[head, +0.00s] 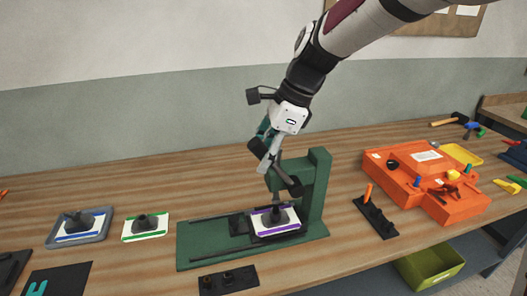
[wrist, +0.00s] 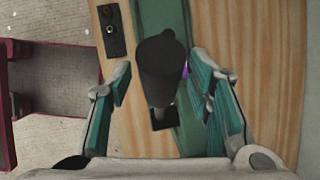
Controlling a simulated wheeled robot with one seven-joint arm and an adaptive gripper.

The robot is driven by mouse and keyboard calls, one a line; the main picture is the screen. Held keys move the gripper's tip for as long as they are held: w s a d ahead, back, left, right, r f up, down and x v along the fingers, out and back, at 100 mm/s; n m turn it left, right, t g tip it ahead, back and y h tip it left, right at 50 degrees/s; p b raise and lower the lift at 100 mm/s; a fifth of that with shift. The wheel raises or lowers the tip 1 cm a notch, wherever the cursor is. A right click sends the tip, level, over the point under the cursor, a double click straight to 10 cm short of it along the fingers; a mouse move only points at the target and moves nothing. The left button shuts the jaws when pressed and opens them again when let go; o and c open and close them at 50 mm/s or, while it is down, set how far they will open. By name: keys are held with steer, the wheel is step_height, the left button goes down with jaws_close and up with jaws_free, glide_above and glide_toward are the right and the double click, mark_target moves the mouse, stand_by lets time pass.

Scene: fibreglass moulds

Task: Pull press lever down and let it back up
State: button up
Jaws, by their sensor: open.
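The green press (head: 318,190) stands on its green base plate (head: 195,250) in the middle of the bench. Its lever (wrist: 160,70) has a thick black grip, seen close up between my fingers in the wrist view. My gripper (wrist: 162,88) is open, with teal finger pads on both sides of the grip and visible gaps to it. In the head view my gripper (head: 266,140) is above the press head, and it partly hides the lever. A white piece with purple stripes (head: 262,226) sits under the press ram.
A grey tray with a blue-striped piece (head: 80,228) and a green-striped piece (head: 146,228) lie to the left. A black block with an orange peg (head: 376,218) and an orange mould (head: 420,175) stand to the right. A dark two-hole plate (head: 228,280) lies in front.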

jaws_close()
